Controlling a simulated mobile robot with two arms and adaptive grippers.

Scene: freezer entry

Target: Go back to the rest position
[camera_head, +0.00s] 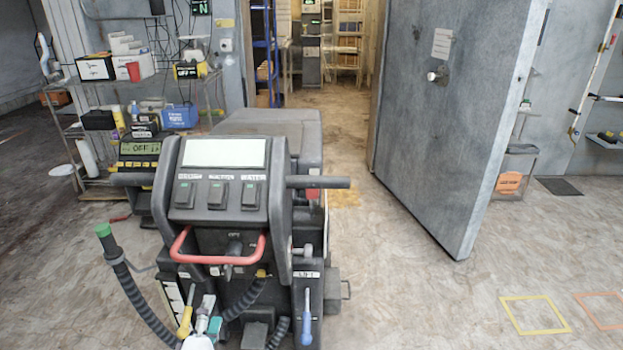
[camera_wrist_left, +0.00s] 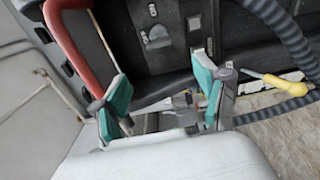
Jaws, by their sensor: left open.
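My left gripper (camera_head: 209,312) is low at the front of a dark cleaning machine (camera_head: 223,160), below its red handle (camera_head: 217,258). In the left wrist view my left gripper (camera_wrist_left: 162,88) has its teal-padded fingers spread apart, with nothing held between them. The red handle (camera_wrist_left: 78,45) passes to the left of the fingers in that view, apart from the pads. The machine's black body (camera_wrist_left: 160,35) lies beyond the fingertips. My right gripper is not in view.
A ribbed hose with a green end (camera_head: 125,275) stands left of my gripper. A yellow-handled part (camera_head: 185,322) is close beside it. A heavy grey door (camera_head: 450,120) stands open at right. A loaded shelf (camera_head: 135,85) is at left.

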